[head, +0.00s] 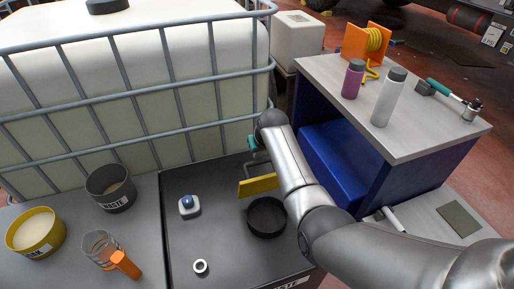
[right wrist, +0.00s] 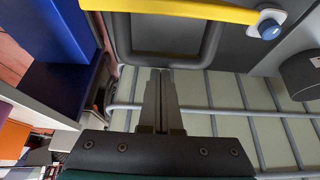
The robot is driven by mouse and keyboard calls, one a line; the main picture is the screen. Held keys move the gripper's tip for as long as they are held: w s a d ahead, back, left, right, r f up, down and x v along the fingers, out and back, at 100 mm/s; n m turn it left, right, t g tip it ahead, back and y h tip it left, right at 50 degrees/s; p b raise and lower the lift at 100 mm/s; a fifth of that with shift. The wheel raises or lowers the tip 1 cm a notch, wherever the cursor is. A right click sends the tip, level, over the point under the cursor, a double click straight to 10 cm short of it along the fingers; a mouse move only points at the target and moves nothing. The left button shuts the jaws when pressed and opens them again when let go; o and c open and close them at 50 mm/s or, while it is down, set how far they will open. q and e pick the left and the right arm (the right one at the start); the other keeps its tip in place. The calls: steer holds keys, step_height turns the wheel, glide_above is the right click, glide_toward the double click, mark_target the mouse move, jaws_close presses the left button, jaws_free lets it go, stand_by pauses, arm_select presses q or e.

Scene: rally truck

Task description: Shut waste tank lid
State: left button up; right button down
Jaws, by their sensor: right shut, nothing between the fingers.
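The dark waste tank (head: 225,245) has a flat top and a WASTE label at its front edge. A round black ring or opening (head: 266,218) is on it, right of centre. A yellow strip (head: 258,185) stands just behind the ring; it crosses the top of the right wrist view (right wrist: 180,10). It looks like part of the lid, but how far the lid is open is unclear. My right gripper (right wrist: 160,72) is shut and empty, behind the yellow strip and near the cage, apart from the strip. My arm hides most of it in the head view. My left gripper is out of view.
A caged white tank (head: 110,110) stands close behind. A blue knob (head: 188,205) and small ring (head: 200,267) are on the tank top. A dark cup (head: 110,188), yellow tub (head: 35,232) and orange-handled jug (head: 105,252) are left. A bottle-laden bench (head: 430,125) is right.

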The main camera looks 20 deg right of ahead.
steer(key=shift+s, duration=0.15)
stand_by(0.3)
steer(key=shift+s+t+p, duration=0.3)
steer(key=shift+s+p, duration=0.15)
steer(key=shift+p, duration=0.15)
